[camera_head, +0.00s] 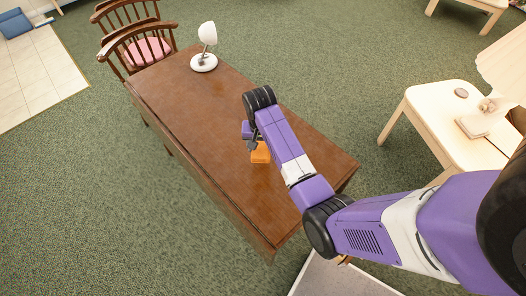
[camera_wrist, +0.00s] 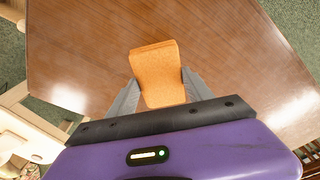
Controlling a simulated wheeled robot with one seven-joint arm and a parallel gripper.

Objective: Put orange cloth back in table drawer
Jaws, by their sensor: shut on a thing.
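The orange cloth (camera_head: 260,153) looks like a small folded block. It also shows in the wrist view (camera_wrist: 157,72), between the two grey fingers. My gripper (camera_head: 250,146) is shut on the cloth, over the brown wooden table (camera_head: 200,112). I cannot tell whether the cloth touches the tabletop. The table's long front side (camera_head: 205,185) is in the head view, and no open drawer shows there. Part of the cloth and gripper is hidden by my arm in the head view.
A white lamp (camera_head: 205,60) stands at the table's far end. Wooden chairs (camera_head: 140,45) with a pink seat stand behind it. A light wood table (camera_head: 440,110) with small items is at right. Green carpet (camera_head: 110,190) in front of the table is clear.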

